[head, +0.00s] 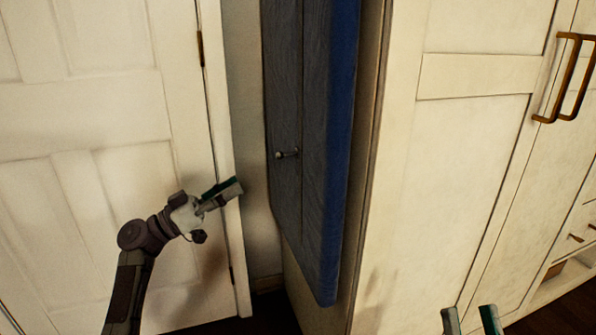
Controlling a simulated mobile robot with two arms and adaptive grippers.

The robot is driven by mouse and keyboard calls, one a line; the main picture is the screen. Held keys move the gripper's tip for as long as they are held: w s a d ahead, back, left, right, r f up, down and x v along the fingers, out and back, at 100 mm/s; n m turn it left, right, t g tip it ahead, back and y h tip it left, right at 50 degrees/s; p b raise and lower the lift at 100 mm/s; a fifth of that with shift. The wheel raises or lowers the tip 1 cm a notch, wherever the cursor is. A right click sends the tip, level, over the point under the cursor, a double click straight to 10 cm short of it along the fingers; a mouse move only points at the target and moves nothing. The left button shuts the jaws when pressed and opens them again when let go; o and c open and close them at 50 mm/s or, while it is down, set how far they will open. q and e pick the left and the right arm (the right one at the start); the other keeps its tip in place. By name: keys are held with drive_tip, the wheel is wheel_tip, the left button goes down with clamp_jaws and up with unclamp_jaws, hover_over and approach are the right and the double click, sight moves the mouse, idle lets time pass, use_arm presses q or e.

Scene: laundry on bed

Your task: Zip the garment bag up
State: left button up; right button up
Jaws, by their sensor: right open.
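The garment bag (315,215) hangs upright at the side of a cream wardrobe. Its front is dark grey-blue and its right side is bright blue. A vertical seam line runs down its front. A small metal zip pull (287,154) sticks out near this line, about mid-height in the picture. I cannot tell which stretch of the zip is open. My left gripper (222,191) is left of the bag and lower than the pull, apart from both; its finger gap is unclear. My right gripper (470,319) is at the bottom right, open and empty, with only its fingertips showing.
A cream panelled door (85,115) with its frame is on the left, behind my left arm. The cream wardrobe (450,150) with brass handles (570,78) fills the right, close beside the bag. Drawers (578,235) show at the far right. Dark floor shows below.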

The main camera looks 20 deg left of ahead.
sight(284, 155)
use_arm(q)
drive_tip(key=x, duration=1.3)
drive_tip(key=shift+d+r, duration=0.3)
drive_tip(key=shift+r, duration=0.25)
clamp_jaws()
